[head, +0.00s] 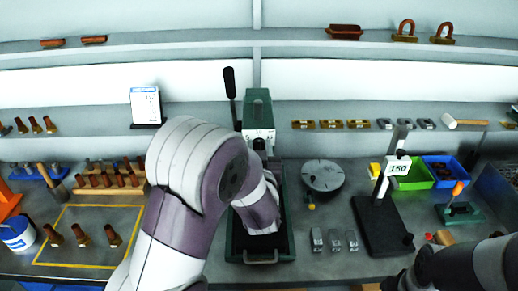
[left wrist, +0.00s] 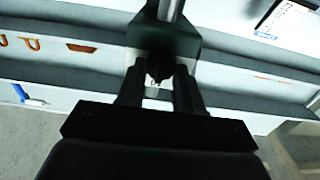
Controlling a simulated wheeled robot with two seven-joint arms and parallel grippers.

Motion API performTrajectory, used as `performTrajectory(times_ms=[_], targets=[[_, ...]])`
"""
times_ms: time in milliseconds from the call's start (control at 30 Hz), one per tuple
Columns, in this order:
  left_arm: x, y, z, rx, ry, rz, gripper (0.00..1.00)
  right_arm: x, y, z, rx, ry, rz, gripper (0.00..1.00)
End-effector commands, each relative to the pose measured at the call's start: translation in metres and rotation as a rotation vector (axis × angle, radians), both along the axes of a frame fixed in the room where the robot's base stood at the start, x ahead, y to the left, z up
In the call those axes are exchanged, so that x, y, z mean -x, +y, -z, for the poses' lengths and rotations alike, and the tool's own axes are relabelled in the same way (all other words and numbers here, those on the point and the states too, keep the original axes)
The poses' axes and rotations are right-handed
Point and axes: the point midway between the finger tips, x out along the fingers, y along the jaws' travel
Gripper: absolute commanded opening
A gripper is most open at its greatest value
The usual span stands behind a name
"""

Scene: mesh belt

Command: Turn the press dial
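The green press (head: 258,118) stands at the middle of the bench, with a black-handled lever (head: 230,84) raised at its upper left. My left arm covers most of the press front, so the dial and my left gripper are hidden in the head view. In the left wrist view, my left gripper (left wrist: 159,80) has its two dark fingers apart, one each side of a dark round knob, seemingly the press dial (left wrist: 159,64). The dark press body (left wrist: 163,40) is just beyond. Whether the fingers touch the knob is too dark to tell. My right gripper does not show.
A round grey disc (head: 322,175) and a black stand with a "150" label (head: 398,168) are right of the press. Green (head: 419,176) and blue (head: 443,169) bins stand behind. A yellow-outlined area (head: 75,250) with wooden-looking pieces lies left. My right arm is at lower right.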

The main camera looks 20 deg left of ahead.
Motion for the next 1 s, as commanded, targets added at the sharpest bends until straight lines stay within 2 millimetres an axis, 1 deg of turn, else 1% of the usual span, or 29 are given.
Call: performTrajectory(times_ms=[267,467,667,1000], targets=[[0.0,0.0,0.001,0.016,-0.006,-0.001,0.05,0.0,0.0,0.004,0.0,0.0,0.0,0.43],[0.001,0.001,0.004,0.093,-0.03,0.0,0.05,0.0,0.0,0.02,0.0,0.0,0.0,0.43],[0.001,0.002,0.007,0.245,-0.075,0.0,0.05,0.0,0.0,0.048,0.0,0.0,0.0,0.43],[0.002,0.004,0.008,0.555,-0.165,0.001,0.05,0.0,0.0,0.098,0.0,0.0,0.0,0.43]])
